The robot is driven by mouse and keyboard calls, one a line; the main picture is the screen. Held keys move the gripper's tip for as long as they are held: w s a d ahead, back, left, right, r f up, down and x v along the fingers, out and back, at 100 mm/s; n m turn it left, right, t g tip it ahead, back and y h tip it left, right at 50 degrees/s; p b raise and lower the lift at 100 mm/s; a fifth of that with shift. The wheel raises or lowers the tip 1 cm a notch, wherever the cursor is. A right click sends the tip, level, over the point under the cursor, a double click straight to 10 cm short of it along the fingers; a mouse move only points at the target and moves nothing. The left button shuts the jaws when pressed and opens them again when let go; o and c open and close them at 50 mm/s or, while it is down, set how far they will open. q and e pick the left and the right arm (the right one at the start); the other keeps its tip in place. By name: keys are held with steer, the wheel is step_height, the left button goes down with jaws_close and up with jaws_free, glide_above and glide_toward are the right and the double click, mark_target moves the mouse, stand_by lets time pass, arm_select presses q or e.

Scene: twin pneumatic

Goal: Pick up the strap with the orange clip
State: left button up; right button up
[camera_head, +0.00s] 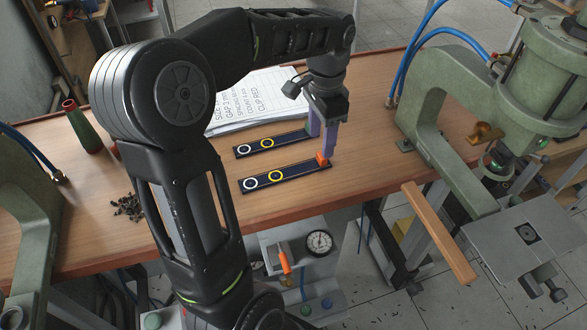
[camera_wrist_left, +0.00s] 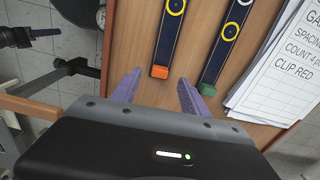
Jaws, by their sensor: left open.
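The strap with the orange clip (camera_head: 290,177) lies flat on the wooden table, dark with a white ring and a yellow ring. Its orange clip (camera_head: 322,160) is at the right end; in the left wrist view the clip (camera_wrist_left: 159,72) shows between the fingertips. A similar strap with a green clip (camera_head: 270,145) lies behind it, and its green clip (camera_wrist_left: 207,89) shows just right of one finger. My left gripper (camera_head: 319,144) is open, purple fingers pointing down over the clip ends. Whether the fingers touch the orange clip, I cannot tell. My right gripper is not in view.
A stack of printed sheets (camera_head: 262,97) lies behind the straps. Green presses (camera_head: 435,110) stand at the right and left. A dark green and red cone (camera_head: 82,127) and small dark pieces (camera_head: 128,207) are on the left. A wooden bar (camera_head: 440,235) sticks out past the front edge.

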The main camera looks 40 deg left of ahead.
mark_target(319, 156)
arm_select(q)
step_height(319, 156, down, 5)
steer(key=shift+f+p, duration=0.1)
steer(key=shift+p, duration=0.3)
steer(key=shift+c, duration=0.4)
jaws_close()
stand_by(0.6)
